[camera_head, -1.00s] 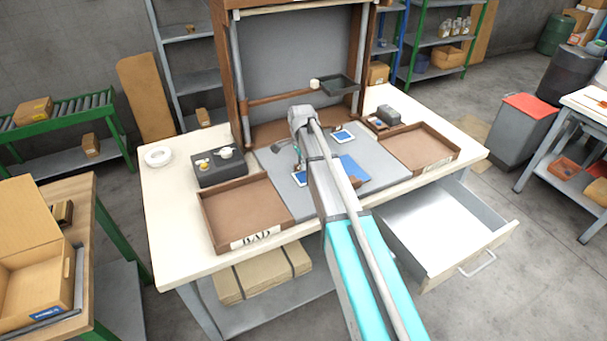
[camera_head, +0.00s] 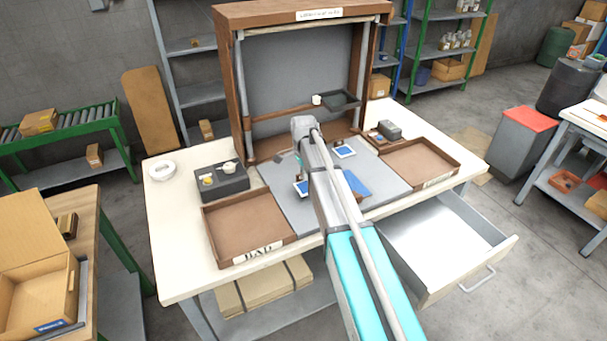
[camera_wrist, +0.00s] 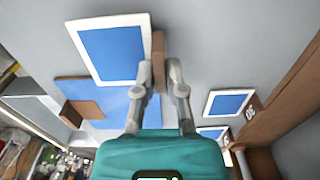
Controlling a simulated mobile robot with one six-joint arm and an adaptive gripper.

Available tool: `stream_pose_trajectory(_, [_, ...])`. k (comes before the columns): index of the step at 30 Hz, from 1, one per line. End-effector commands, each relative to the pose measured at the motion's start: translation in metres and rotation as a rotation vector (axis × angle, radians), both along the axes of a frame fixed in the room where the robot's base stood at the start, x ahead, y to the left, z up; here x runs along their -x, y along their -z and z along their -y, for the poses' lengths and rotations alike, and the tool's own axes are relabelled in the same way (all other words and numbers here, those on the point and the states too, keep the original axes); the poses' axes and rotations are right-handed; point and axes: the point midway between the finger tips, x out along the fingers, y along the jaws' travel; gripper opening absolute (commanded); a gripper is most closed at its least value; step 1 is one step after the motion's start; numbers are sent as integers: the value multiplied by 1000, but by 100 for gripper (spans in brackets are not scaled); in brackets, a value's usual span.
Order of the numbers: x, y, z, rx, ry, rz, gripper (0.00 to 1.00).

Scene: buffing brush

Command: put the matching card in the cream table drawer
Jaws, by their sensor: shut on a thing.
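In the wrist view, my gripper (camera_wrist: 160,80) is shut on a brown wooden block at the edge of a blue card with a white border (camera_wrist: 110,50). The join between block and card is not clear. Another white-edged blue card (camera_wrist: 228,103) is to the right, with part of a third (camera_wrist: 212,132) below it. A larger blue piece (camera_wrist: 92,92) is at left. In the head view, blue cards show on the grey mat (camera_head: 301,188) and farther back (camera_head: 344,151). My arm hides most of the gripper. The cream table's drawer (camera_head: 490,262) is pulled open and looks empty.
The cream table (camera_head: 180,245) carries a brown tray at left (camera_head: 213,238), another at right (camera_head: 440,157), a dark box with knobs (camera_head: 222,184) and a white tape ring (camera_head: 162,170). A tall wooden frame (camera_head: 237,90) stands behind the mat. Floor is clear beyond the drawer.

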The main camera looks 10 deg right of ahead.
Motion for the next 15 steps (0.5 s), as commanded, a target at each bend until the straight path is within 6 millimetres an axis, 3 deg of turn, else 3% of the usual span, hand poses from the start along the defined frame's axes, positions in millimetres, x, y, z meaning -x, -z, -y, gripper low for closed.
stream_pose_trajectory(2, [0,-14,0,0,0,0,0])
stream_pose_trajectory(15, [46,-65,3,0,0,0,0])
